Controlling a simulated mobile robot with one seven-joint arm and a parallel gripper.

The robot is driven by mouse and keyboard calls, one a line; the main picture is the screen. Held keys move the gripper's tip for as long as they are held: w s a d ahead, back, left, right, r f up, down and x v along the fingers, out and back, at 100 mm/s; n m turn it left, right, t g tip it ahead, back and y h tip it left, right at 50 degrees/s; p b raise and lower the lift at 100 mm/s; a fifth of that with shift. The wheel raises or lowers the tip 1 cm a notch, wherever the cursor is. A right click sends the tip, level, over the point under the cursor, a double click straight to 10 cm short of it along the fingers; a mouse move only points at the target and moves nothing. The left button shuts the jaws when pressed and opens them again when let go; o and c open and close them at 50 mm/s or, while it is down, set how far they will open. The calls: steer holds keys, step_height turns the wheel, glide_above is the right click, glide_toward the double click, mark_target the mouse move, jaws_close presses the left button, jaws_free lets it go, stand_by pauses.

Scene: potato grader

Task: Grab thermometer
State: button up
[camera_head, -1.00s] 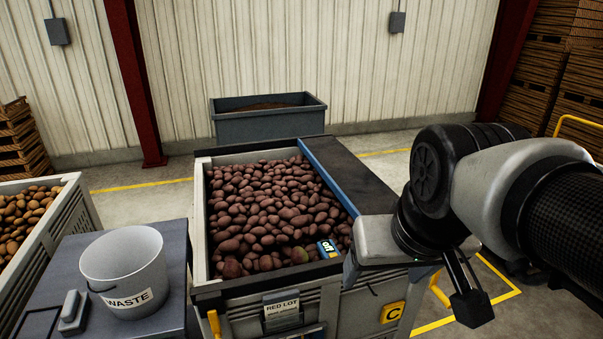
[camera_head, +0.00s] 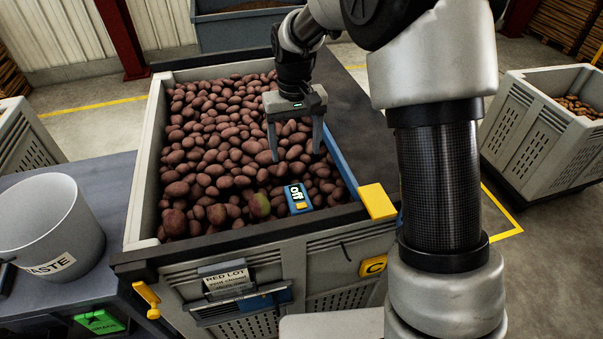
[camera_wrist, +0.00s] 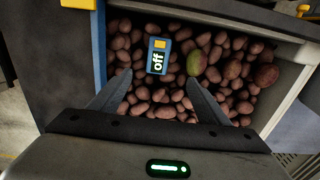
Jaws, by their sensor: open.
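The thermometer (camera_head: 298,198) is a small blue device with a display reading "off" and a yellow part. It lies on the red potatoes near the front right corner of the bin. In the wrist view the thermometer (camera_wrist: 158,56) lies beyond my fingertips, between their directions and nearer the left one. My gripper (camera_head: 294,156) is open and empty above the potatoes, behind the thermometer in the head view. In the wrist view both fingers of my gripper (camera_wrist: 158,80) are spread apart, and nothing is between them.
The bin (camera_head: 142,190) has raised walls, with a blue strip (camera_head: 340,168) and a yellow block (camera_head: 377,201) at its right. A greenish potato (camera_head: 260,206) lies beside the thermometer. A white waste bucket (camera_head: 50,235) stands on the left table. Another potato bin (camera_head: 535,125) stands at right.

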glide_above(298, 197)
steer(key=f, duration=1.1)
steer(key=shift+a+f, duration=0.3)
steer(key=shift+f, duration=0.05)
steer(key=shift+d+f, duration=0.15)
steer(key=shift+f, duration=1.45)
steer(key=shift+d+f, duration=0.15)
steer(key=shift+f, duration=1.4)
steer(key=c, duration=1.2)
